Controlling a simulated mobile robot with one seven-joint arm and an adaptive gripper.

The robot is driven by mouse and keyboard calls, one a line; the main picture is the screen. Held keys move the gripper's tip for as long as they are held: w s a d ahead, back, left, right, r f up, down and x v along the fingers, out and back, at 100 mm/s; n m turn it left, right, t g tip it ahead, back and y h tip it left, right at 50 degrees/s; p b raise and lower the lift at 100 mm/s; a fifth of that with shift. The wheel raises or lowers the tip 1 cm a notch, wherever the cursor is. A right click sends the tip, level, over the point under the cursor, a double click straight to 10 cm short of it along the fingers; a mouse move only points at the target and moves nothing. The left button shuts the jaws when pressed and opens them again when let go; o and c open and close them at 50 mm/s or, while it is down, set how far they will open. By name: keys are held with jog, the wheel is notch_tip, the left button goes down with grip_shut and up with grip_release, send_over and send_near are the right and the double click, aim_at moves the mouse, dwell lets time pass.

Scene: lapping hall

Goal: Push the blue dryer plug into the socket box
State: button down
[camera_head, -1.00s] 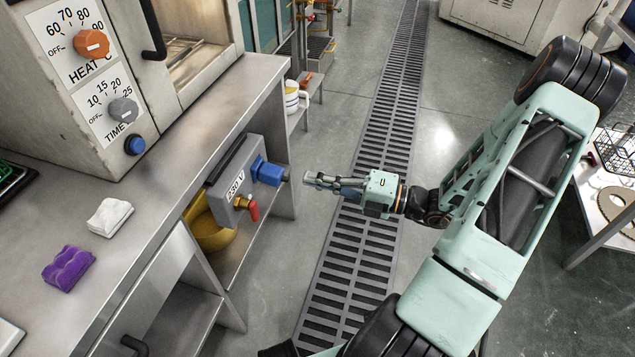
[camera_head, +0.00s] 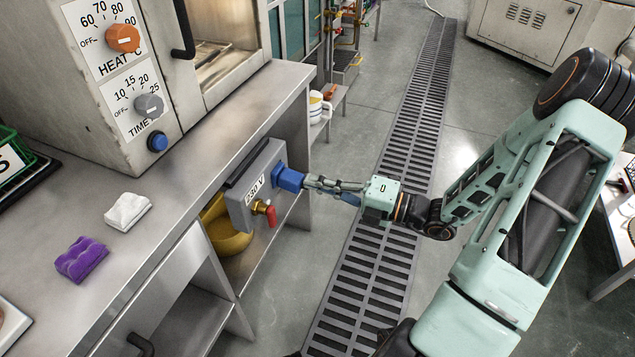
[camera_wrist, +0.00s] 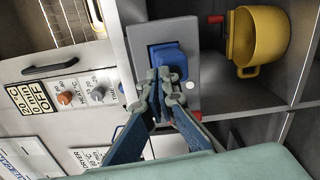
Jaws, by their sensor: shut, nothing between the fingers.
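The blue dryer plug (camera_head: 289,179) sits at the front face of the grey socket box (camera_head: 262,190), which carries a "230 V" label and hangs at the side of the steel bench. I cannot tell how deep the plug is in. My gripper (camera_head: 310,182) is shut and empty, its fingertips at the plug's outer end. In the wrist view the plug (camera_wrist: 168,60) is straight ahead against the socket box (camera_wrist: 205,72), and the fingertips (camera_wrist: 160,78) overlap its near end; they appear to touch it.
A yellow pot (camera_head: 225,236) stands on the shelf behind. The dryer oven (camera_head: 75,100), a white sponge (camera_head: 127,211) and a purple sponge (camera_head: 81,259) are on the bench. The floor by the drain grate (camera_head: 365,285) is clear.

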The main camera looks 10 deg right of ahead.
jog(key=shift+w+a+p, duration=0.25)
jog(key=shift+a+p, duration=0.1)
jog(key=shift+a, duration=0.1)
dwell(0.4)
jog(key=shift+p+v, duration=0.6)
jog(key=shift+v, duration=0.75)
jog(key=v, duration=1.2)
jog(key=shift+w+a, duration=0.1)
